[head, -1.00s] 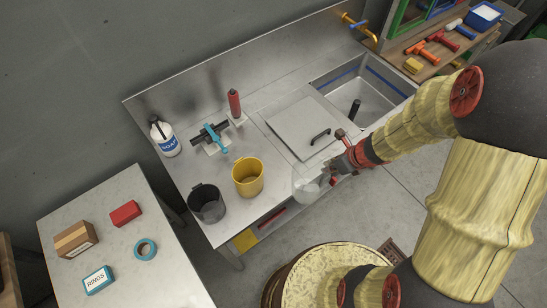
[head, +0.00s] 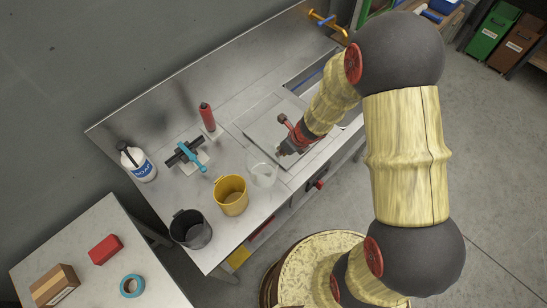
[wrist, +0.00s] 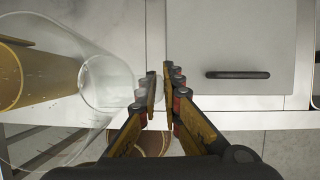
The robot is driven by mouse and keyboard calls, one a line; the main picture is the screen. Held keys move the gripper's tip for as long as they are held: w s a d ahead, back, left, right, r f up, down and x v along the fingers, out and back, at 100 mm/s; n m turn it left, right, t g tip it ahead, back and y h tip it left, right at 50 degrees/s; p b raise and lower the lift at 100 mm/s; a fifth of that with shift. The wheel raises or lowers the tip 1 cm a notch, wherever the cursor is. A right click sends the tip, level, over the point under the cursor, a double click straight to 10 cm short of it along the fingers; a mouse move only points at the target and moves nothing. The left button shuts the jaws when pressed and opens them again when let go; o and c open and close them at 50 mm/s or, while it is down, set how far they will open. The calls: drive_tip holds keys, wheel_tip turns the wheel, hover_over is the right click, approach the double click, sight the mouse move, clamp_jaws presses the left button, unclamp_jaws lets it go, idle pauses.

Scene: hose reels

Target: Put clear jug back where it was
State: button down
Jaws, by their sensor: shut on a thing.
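The clear jug (head: 262,173) is over the steel counter, just right of the yellow jug (head: 231,195). My gripper (head: 281,153) is at its upper right side and shut on it. In the wrist view the clear jug (wrist: 107,82) fills the left side, and the yellow jug (wrist: 38,77) shows through or behind it. My fingers (wrist: 159,88) are close together right of the jug's body; the handle between them is hard to make out. I cannot tell whether the jug's base touches the counter.
A dark grey jug (head: 191,230) stands left of the yellow one. Behind are a blue-handled tool (head: 190,155), a red-topped bottle (head: 207,118) and a white bottle (head: 138,163). A steel lid with a black handle (wrist: 237,75) lies right of my gripper, beside the sink.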

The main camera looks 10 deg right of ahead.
sight(266, 164)
drive_tip(key=shift+b+x, duration=0.85)
drive_tip(key=shift+x, duration=2.9)
drive_tip(key=shift+a, duration=0.2)
drive_tip(key=shift+f, duration=0.15)
drive_tip(key=c, duration=2)
unclamp_jaws()
drive_tip(key=shift+r, duration=0.2)
